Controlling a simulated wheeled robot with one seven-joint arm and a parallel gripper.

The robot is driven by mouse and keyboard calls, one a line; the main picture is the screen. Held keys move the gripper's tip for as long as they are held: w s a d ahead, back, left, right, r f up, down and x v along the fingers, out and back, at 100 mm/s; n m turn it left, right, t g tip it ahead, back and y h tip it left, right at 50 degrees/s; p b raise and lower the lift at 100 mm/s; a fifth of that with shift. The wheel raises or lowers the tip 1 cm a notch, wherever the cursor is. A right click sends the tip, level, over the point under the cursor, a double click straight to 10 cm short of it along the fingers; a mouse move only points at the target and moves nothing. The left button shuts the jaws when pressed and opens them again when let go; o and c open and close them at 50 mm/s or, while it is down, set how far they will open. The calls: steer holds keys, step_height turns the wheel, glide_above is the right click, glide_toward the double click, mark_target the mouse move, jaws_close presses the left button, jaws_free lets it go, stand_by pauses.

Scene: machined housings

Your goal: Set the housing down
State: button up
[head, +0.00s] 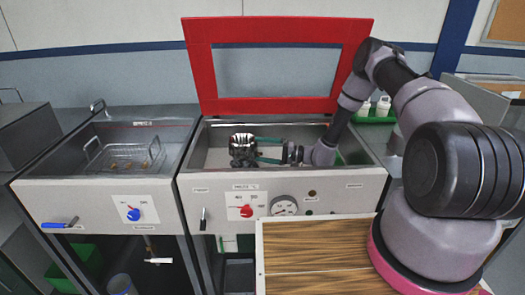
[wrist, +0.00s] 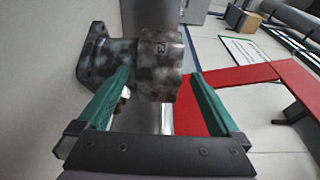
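The housing (head: 242,147) is a mottled dark-grey metal part over the basin of the middle machine, whose red-framed lid is raised. It also fills the upper left of the wrist view (wrist: 158,65), with a flange at left and a round boss at right. My gripper (head: 262,151) reaches in from the right, lying level. In the wrist view its two teal fingers (wrist: 160,82) stand wide apart on either side of the boss. A narrow gap shows beside the right finger; the left finger overlaps the housing. Whether the housing rests on the basin floor is not clear.
The red lid frame (head: 285,105) stands up behind the basin. A second basin (head: 75,160) at left holds a wire basket (head: 122,157). A wooden board (head: 310,260) lies in front at the right. A green tray (head: 374,117) with white bottles sits behind my arm.

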steer(key=shift+d+r, duration=0.15)
steer(key=v, duration=0.7)
steer(key=s+d+r+n+g+h, duration=0.1)
steer(key=s+r+g+h, duration=0.2)
steer(key=r, duration=0.6)
steer(key=s+d+r+n+g+h, duration=0.15)
steer(key=s+r, duration=0.25)
steer(key=r, duration=0.6)
steer(key=s+d+r+n+g+h, duration=0.1)
steer(key=s+r+h, duration=0.25)
steer(key=r, duration=0.55)
steer(key=s+d+r+m+t+h, duration=0.2)
steer(key=s+d+r+t+h, duration=0.1)
steer(key=s+r, duration=0.5)
steer(key=s+d+r+m+t+h, duration=0.3)
steer(key=s+d+r, duration=0.5)
steer(key=s, duration=0.3)
steer(key=shift+r+t+h, duration=0.45)
steer(key=shift+t+h, duration=0.25)
steer(key=shift+t, duration=0.45)
steer(key=shift+s, duration=0.15)
